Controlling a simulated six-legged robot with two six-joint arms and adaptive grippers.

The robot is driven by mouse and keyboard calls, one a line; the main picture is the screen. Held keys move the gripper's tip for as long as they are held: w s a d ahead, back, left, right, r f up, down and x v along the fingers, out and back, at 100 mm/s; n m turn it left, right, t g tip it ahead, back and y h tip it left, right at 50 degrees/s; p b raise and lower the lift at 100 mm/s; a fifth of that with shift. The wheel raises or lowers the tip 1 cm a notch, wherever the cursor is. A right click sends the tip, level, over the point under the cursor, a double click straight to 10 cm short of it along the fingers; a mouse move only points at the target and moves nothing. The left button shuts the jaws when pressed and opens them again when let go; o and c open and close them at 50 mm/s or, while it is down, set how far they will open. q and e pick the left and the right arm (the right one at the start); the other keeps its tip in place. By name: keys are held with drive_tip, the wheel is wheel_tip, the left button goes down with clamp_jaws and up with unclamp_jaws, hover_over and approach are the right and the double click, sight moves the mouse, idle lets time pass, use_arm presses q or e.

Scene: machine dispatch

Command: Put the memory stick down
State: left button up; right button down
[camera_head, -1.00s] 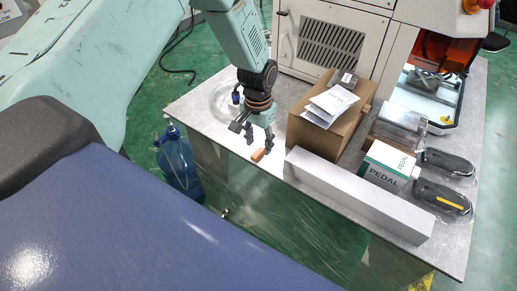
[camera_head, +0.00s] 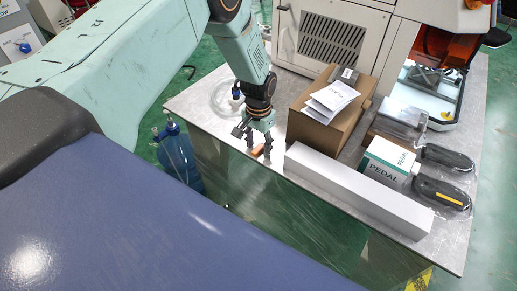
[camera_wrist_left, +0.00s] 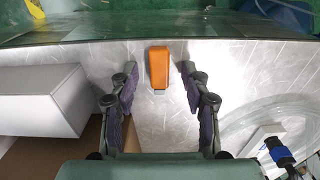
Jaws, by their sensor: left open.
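The memory stick (camera_head: 258,149) is a small orange block at the near edge of the grey metal table, just at my left gripper's fingertips. In the left wrist view, the orange stick (camera_wrist_left: 158,68) lies on the bare metal between the two purple-padded fingers. My left gripper (camera_head: 258,145) points down at the table and is open, with a clear gap on each side of the stick in the wrist view (camera_wrist_left: 158,82). My right gripper is in neither view.
A PEDAL box (camera_head: 385,165) and packaged dark items stand further right. A coil of clear tubing (camera_head: 228,100) lies behind the gripper. The table edge (camera_wrist_left: 230,40) is close.

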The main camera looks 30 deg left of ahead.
use_arm(q)
drive_tip(key=shift+c, duration=0.2)
clamp_jaws()
drive_tip(key=shift+r, duration=0.15)
